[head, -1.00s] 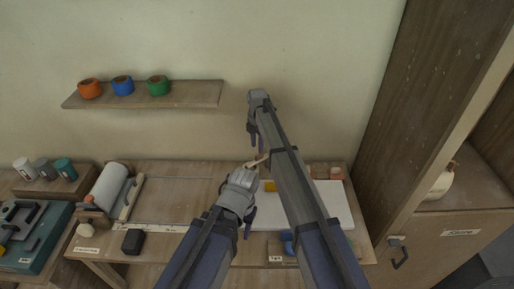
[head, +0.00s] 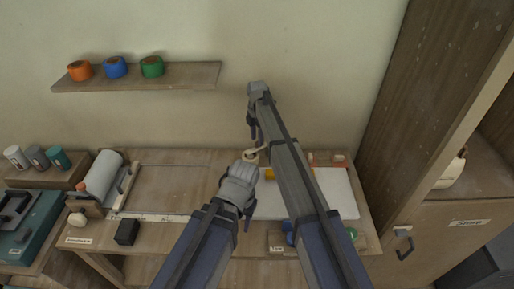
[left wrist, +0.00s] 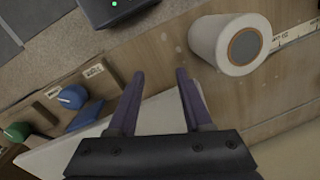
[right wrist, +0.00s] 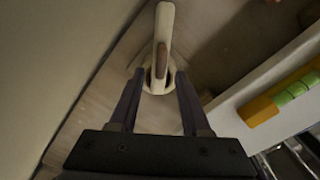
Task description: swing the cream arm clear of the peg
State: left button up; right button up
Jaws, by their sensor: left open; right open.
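The cream arm (right wrist: 164,24) shows in the right wrist view as a narrow bar running away from me, with a brown strip on it and a round cream part at its near end. Its near end lies between the fingertips of my open right gripper (right wrist: 156,82); contact cannot be told. In the head view the cream arm (head: 257,150) is a small pale piece below my right gripper (head: 253,130). The peg cannot be clearly picked out. My left gripper (left wrist: 158,80) is open and empty above the table; in the head view it (head: 247,212) is partly hidden.
A white board (head: 336,192) and a yellow-and-green piece (right wrist: 284,98) lie right of the cream arm. A white roll (left wrist: 232,45), blue knob (left wrist: 72,97) and green knob (left wrist: 17,132) are near my left gripper. A tall wooden cabinet (head: 425,110) stands at the right.

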notch_tip(320, 180, down, 3)
jog(key=shift+r+b, duration=0.15)
jog(key=shift+b, duration=0.65)
pick_arm(q)
notch_tip(320, 180, down, 3)
jog(key=shift+r, duration=0.2)
pick_arm(e)
grip_shut()
dwell(0.4)
